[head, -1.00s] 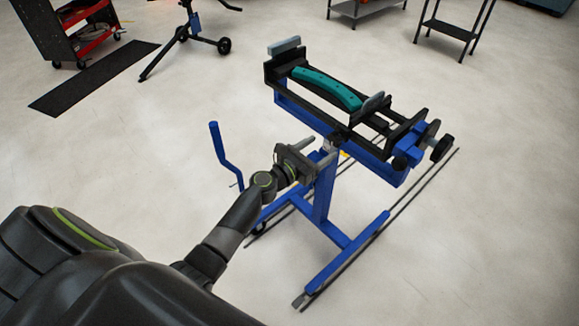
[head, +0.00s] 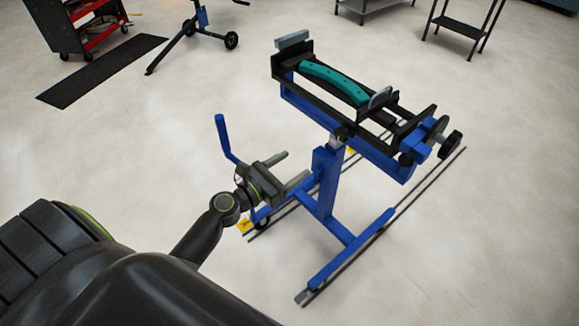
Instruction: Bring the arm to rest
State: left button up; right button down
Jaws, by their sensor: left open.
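My left gripper (head: 292,169) is open and empty, with its two grey fingers apart. It is at the middle of the head view, left of the upright of the blue work stand (head: 328,180). It looks apart from the stand, though its lower finger overlaps the stand's frame in the picture. My left arm (head: 205,235) reaches up to it from the lower left. A teal curved piece (head: 334,82) lies in the black clamp frame on top of the stand. My right gripper is not in view.
A blue crank handle (head: 223,137) rises close to the left gripper. The stand's blue foot (head: 350,254) reaches forward along the floor. A red tool cart (head: 92,28), a black mat (head: 102,72) and a dark shelf (head: 457,25) stand farther back. Open floor lies around the stand.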

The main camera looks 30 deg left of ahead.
pick_arm(q)
jog(key=s+a+f+m+g+y, duration=0.2)
jog(key=s+f+m+g, duration=0.15)
jog(key=f, duration=0.65)
jog(key=s+a+f+m+g+y, duration=0.15)
jog(key=s+f+m, duration=0.35)
jog(key=f, duration=0.5)
jog(key=s+a+f+m+g+y, duration=0.25)
jog(key=s+f+m, duration=0.25)
jog(key=f, duration=0.5)
jog(key=s+f+m+g, duration=0.2)
jog(key=s+f+m, duration=0.3)
jog(key=s, duration=0.5)
jog(key=s+d+f+m+g, duration=0.1)
jog(key=s+f+m+g, duration=0.2)
jog(key=s+f+m, duration=0.3)
jog(key=s+d+f+m+g+y, duration=0.1)
jog(key=s+f+m+g, duration=0.2)
jog(key=s, duration=1.1)
notch_tip(320, 180, down, 2)
jog(key=m, duration=0.4)
jog(key=shift+s+f, duration=0.15)
jog(key=shift+f, duration=0.1)
